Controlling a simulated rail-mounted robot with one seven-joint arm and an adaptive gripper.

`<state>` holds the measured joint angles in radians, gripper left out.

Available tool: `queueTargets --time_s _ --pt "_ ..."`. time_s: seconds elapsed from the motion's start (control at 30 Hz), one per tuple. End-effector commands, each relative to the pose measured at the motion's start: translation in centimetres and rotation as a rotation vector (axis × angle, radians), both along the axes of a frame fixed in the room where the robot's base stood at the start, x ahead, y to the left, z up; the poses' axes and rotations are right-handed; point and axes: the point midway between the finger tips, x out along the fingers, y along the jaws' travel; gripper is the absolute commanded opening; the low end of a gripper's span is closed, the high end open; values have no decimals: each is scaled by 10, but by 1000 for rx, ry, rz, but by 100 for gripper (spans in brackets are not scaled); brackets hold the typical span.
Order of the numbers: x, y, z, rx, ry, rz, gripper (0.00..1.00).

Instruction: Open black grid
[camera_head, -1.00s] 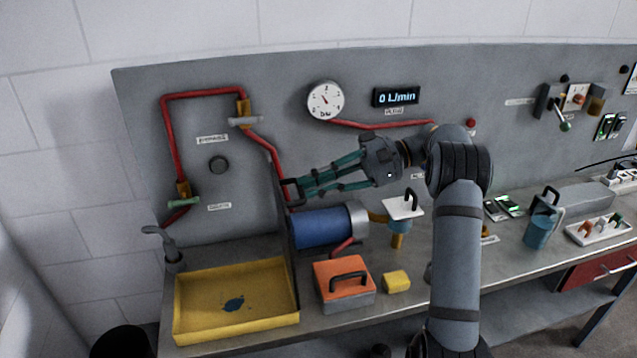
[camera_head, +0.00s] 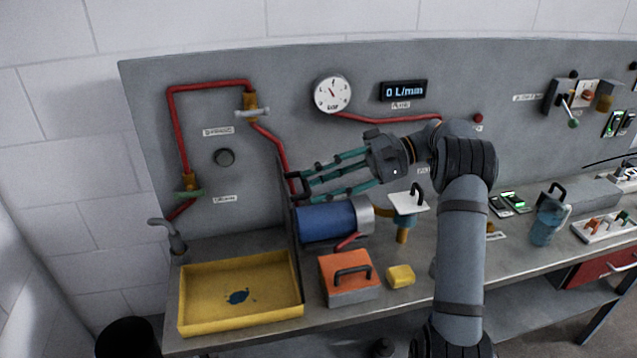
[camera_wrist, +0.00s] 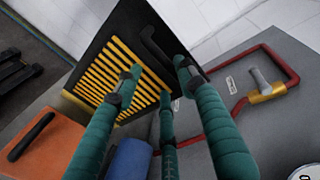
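The black grid (camera_wrist: 115,35) is a dark panel with openings, through which yellow shows in the wrist view. In the head view the grid (camera_head: 289,228) is seen almost edge-on, upright between the yellow tray and the blue cylinder. Its black handle (camera_wrist: 158,50) sticks out toward my gripper; the handle is also at the fingertips in the head view (camera_head: 297,187). My gripper (camera_wrist: 160,78) has its green fingers spread apart, with the handle in line between the left and right fingertips. The fingers are not closed on it. Whether any finger touches it cannot be told.
The yellow tray (camera_head: 240,325) lies left of the grid. The blue cylinder (camera_head: 328,223) and orange box (camera_head: 345,268) stand close on the right. A red pipe (camera_head: 270,144) runs on the wall panel behind the grid. A grey tap (camera_head: 172,236) stands left.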

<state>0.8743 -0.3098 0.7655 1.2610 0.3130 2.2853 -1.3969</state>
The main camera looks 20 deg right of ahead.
Motion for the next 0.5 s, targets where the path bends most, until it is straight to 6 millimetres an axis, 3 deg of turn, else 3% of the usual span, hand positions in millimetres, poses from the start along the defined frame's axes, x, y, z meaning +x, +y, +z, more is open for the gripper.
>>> queueTargets --time_s 0.17,0.5 --pt "-1 -8 1 -1 -1 -3 37" --pt "-8 -55 14 -1 -2 0 37"
